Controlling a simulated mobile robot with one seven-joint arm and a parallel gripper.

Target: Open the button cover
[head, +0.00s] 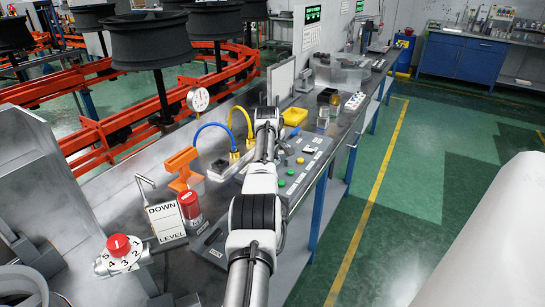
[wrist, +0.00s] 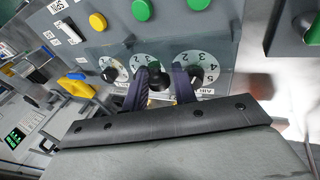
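A grey control panel (wrist: 185,38) fills the upper part of the wrist view, with green and yellow buttons and a row of numbered dials with black knobs. A faint bluish see-through sheet (wrist: 225,75) seems to lie over the dials; I cannot tell for certain that it is the button cover. My gripper (wrist: 161,88) is in front of the dials, its two dark fingers apart on either side of the middle knob (wrist: 157,80). I cannot tell whether they touch anything. In the head view the panel (head: 318,158) lies beyond my arm, which hides my fingertips.
In the head view, a red beacon (head: 190,207), an orange bracket (head: 183,167) and a pressure gauge (head: 198,99) stand left of my arm. The green floor (head: 425,170) right of the bench is clear.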

